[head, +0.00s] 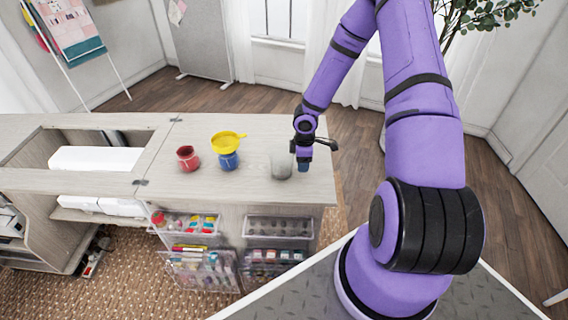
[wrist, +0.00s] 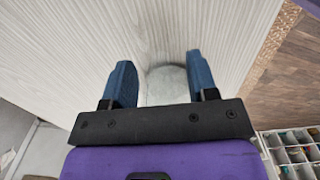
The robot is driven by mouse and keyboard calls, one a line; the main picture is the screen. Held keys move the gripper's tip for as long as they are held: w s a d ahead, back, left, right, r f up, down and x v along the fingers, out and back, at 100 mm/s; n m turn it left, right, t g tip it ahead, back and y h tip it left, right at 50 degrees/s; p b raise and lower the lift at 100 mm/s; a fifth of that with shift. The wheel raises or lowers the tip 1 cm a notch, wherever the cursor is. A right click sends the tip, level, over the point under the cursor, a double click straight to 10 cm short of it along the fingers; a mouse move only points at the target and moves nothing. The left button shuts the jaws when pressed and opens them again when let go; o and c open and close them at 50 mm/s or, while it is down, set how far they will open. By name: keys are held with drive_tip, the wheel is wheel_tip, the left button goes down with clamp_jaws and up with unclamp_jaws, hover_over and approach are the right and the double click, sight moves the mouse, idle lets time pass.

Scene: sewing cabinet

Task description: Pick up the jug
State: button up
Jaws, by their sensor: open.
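What looks like the jug (head: 282,166), a pale, see-through grey vessel, stands upright on the cabinet top near its right end. My gripper (head: 303,164) is just to its right in the head view, low over the top with its blue fingers pointing down. In the wrist view the fingers of my gripper (wrist: 161,78) are apart, and the round, glassy grey jug (wrist: 167,86) shows between and beyond them. Its lower part in that view is hidden by the gripper body. I cannot tell whether a finger touches it, and no handle is clear.
The pale wood cabinet top (head: 240,190) also holds a red pot (head: 187,160) and a blue pot (head: 229,161) with a yellow funnel-like piece (head: 228,140) on it, left of the jug. Clear bins (head: 279,228) hang on the front. The top's right edge is close to my gripper.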

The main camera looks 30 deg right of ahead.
clamp_jaws()
